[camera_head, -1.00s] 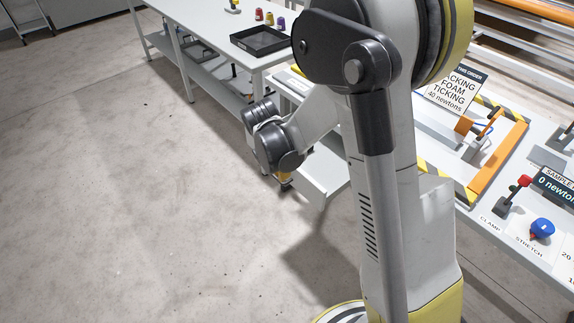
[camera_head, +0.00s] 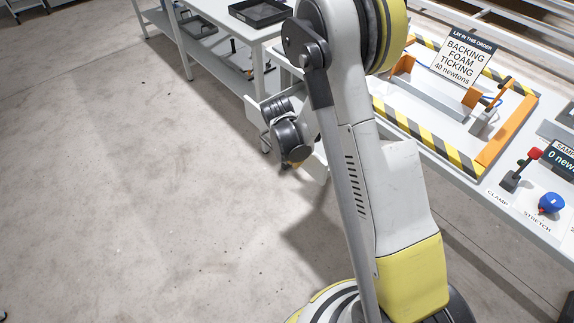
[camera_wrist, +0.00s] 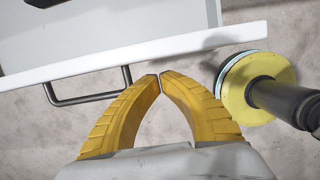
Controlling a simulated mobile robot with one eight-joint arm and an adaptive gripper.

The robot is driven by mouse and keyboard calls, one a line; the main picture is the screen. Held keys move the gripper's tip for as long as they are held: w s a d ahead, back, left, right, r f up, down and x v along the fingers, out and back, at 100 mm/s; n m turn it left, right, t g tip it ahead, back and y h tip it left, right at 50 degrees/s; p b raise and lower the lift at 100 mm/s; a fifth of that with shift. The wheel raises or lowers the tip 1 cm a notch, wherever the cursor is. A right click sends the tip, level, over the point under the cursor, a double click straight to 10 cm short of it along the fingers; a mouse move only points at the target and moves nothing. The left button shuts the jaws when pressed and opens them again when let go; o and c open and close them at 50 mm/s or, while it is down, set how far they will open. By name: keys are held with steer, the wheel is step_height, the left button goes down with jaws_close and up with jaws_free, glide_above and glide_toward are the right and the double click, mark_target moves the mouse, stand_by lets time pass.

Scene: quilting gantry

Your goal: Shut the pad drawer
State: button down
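The pad drawer (camera_wrist: 190,43) stands out from the bench in the wrist view, with its pale front edge, a dark bar handle (camera_wrist: 88,100) and part of its light grey inside showing. My gripper (camera_wrist: 160,76) has yellow ribbed fingers whose tips meet with nothing between them. The tips are just in front of the drawer front, right of the handle; I cannot tell whether they touch it. In the head view the drawer (camera_head: 316,165) shows only as white parts around my wrist, which hides most of it and the fingers.
The workbench has a striped frame (camera_head: 425,138), an order sign (camera_head: 463,58), a red-knobbed lever (camera_head: 523,166) and a blue knob (camera_head: 550,204). Another table at the back holds a black tray (camera_head: 260,12). The grey floor (camera_head: 130,200) on the left is clear.

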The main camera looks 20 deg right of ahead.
steer(key=shift+w+d, duration=0.2)
steer(key=shift+d, duration=0.25)
steer(key=shift+d, duration=0.1)
steer(key=w+d, duration=0.2)
steer(key=d, duration=0.5)
steer(key=w+d, duration=0.3)
steer(key=d, duration=0.4)
steer(key=w+d+b, duration=0.1)
steer(key=w+d, duration=0.2)
steer(key=d, duration=0.5)
